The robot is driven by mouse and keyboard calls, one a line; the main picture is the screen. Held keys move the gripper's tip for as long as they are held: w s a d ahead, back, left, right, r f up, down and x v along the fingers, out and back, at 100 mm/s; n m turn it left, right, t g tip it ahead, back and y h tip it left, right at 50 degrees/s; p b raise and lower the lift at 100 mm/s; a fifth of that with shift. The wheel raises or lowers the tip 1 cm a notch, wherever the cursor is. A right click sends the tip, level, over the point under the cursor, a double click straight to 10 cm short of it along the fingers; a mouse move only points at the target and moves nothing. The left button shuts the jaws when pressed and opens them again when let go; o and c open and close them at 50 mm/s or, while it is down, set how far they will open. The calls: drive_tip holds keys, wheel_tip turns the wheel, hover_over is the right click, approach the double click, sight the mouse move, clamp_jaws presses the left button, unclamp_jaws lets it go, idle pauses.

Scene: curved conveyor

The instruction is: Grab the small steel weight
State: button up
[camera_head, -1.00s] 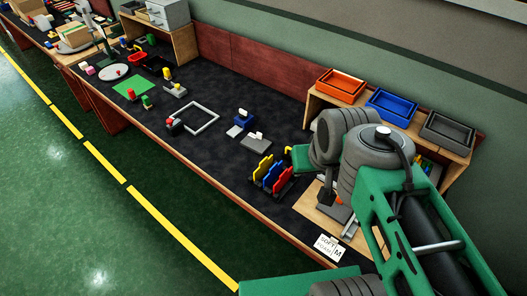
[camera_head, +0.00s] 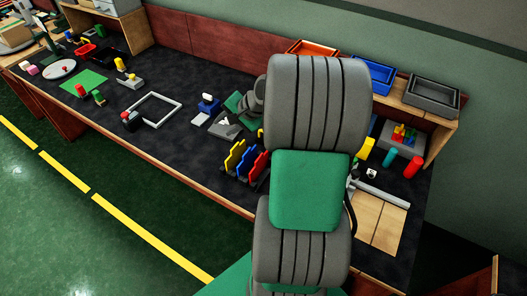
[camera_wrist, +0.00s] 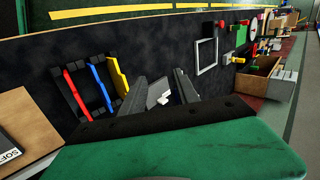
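I cannot pick out the small steel weight for certain. In the wrist view, a grey block with a white piece on it (camera_wrist: 161,92) shows between the fingers of my gripper (camera_wrist: 161,76). The two dark fingers are apart and nothing is clearly held. In the head view my arm covers much of the bench's middle, and the grey block lies near the end of my arm. A small black and white piece (camera_head: 372,174) sits on the bench at the right; its kind is too small to tell.
A rack with yellow, blue and red plates (camera_head: 246,160) stands close to my arm. A blue block (camera_head: 208,104) and a square grey frame (camera_head: 153,109) are further left. An orange tray, a blue tray (camera_head: 367,75) and a grey tray (camera_head: 432,96) stand on the shelf.

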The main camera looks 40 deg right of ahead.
drive_tip(key=s+d+f+m+t+b, duration=0.1)
drive_tip(key=s+d+f+m+t, duration=0.1)
drive_tip(key=d+f+m, duration=0.2)
drive_tip(key=s+d+f+m+t+b, duration=0.2)
drive_tip(key=d+f+m, duration=0.3)
drive_tip(key=d, duration=0.4)
drive_tip(key=s+d+f+m+t+h+b, duration=0.1)
drive_tip(key=s+d+f+m+t+b, duration=0.1)
drive_tip(key=d+f+m, duration=0.2)
drive_tip(key=shift+d+f+m, duration=0.3)
drive_tip(key=shift+d+f, duration=0.85)
drive_tip(key=shift+f, duration=0.05)
drive_tip(key=shift+d+m+t, duration=0.25)
drive_tip(key=shift+m+t, duration=0.05)
drive_tip(key=shift+t, duration=0.2)
drive_tip(key=shift+h, duration=0.3)
drive_tip(key=x, duration=0.7)
drive_tip(key=shift+w+a+p, duration=0.15)
drive_tip(key=shift+a+p, duration=0.05)
drive_tip(key=shift+p, duration=0.2)
drive_tip(key=shift+c, duration=0.6)
clamp_jaws()
drive_tip(key=shift+r, duration=0.1)
